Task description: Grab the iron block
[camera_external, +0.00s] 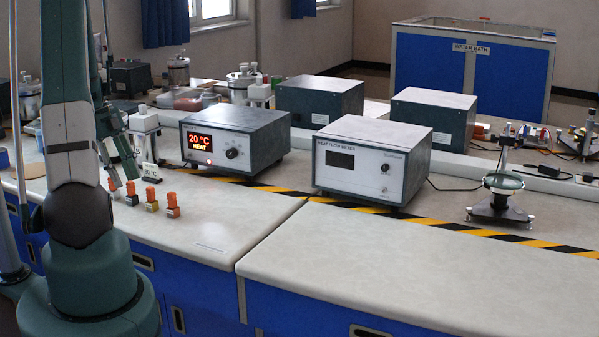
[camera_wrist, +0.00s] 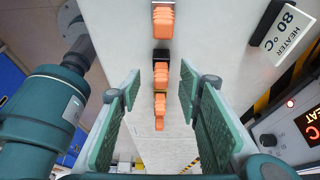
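Several small metal blocks with orange ridged tops stand in a row on the light bench. One with a dark base, which looks like the iron block (camera_external: 131,199), is second from the left; it also shows mid-row in the wrist view (camera_wrist: 161,52). A brass-yellow block (camera_external: 152,206) and another block (camera_external: 172,211) stand to its right. My gripper (camera_external: 122,178) is open and empty, pointing down above the row's left end. In the wrist view its fingers (camera_wrist: 158,88) lie either side of the row.
A heater box (camera_external: 235,138) showing 20 °C stands behind the blocks, with a white 80 °C heater (camera_external: 145,130) to its left. A heat flow meter (camera_external: 372,160) is further right. The bench front right of the blocks is clear.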

